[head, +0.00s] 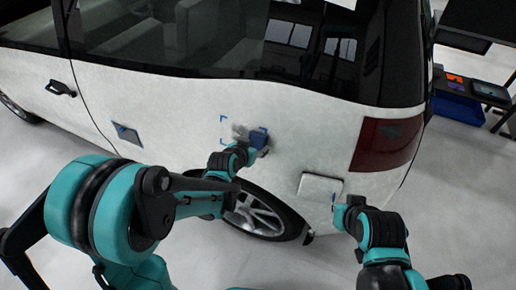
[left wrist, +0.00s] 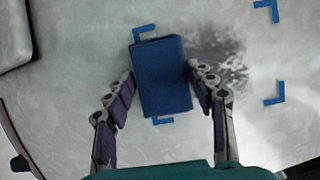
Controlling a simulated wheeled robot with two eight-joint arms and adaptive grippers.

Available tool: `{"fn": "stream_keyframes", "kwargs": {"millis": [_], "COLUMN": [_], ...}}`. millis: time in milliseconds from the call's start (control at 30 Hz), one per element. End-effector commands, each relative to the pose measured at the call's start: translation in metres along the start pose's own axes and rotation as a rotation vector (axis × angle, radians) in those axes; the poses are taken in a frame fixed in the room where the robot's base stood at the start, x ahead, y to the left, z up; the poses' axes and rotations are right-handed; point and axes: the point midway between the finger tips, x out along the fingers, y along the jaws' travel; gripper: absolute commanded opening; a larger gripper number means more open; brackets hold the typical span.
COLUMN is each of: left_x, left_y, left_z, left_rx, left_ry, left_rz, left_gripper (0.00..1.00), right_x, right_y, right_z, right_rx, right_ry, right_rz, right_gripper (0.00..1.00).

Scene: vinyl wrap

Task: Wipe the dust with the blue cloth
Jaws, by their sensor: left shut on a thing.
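The blue cloth (head: 259,138), a thick block-like pad, is at the white van's side panel above the rear wheel. My left gripper (left wrist: 161,82) is shut on the cloth, with one finger along each side of it in the left wrist view. A grey dust smear (left wrist: 222,58) shows beside the cloth, inside blue corner marks (left wrist: 274,94). The cloth covers part of the marked area. My right gripper (head: 340,208) is low at the right, near the rear bumper; its fingers are too small to read.
The van body (head: 310,120) fills the view, with its rear wheel (head: 262,214) below the cloth. A pale rectangular panel (head: 320,187) is near my right gripper. A cart with a blue bin (head: 456,104) stands at the right.

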Motion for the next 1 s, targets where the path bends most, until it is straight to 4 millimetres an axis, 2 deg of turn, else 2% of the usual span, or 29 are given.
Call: {"fn": "stream_keyframes", "kwargs": {"millis": [200,467,800,1000], "left_x": [0.000,-0.001,-0.001,-0.002], "left_y": [-0.022,-0.031,-0.061,-0.067], "left_z": [0.000,0.000,0.001,0.001], "left_rx": [-0.001,-0.001,0.000,0.001], "left_ry": [0.002,0.002,0.001,0.001], "left_rz": [-0.004,-0.003,-0.003,-0.002], "left_gripper": [0.32,0.32,0.32,0.32], "right_x": [0.002,0.002,0.005,0.005], "right_y": [0.000,0.000,0.000,0.000], "right_z": [0.001,0.002,0.003,0.004], "right_rx": [0.000,0.000,0.000,0.000], "right_ry": [0.000,0.000,0.000,0.000], "right_rz": [0.000,0.000,0.000,0.000], "right_gripper": [0.00,0.00,0.00,0.00]}}
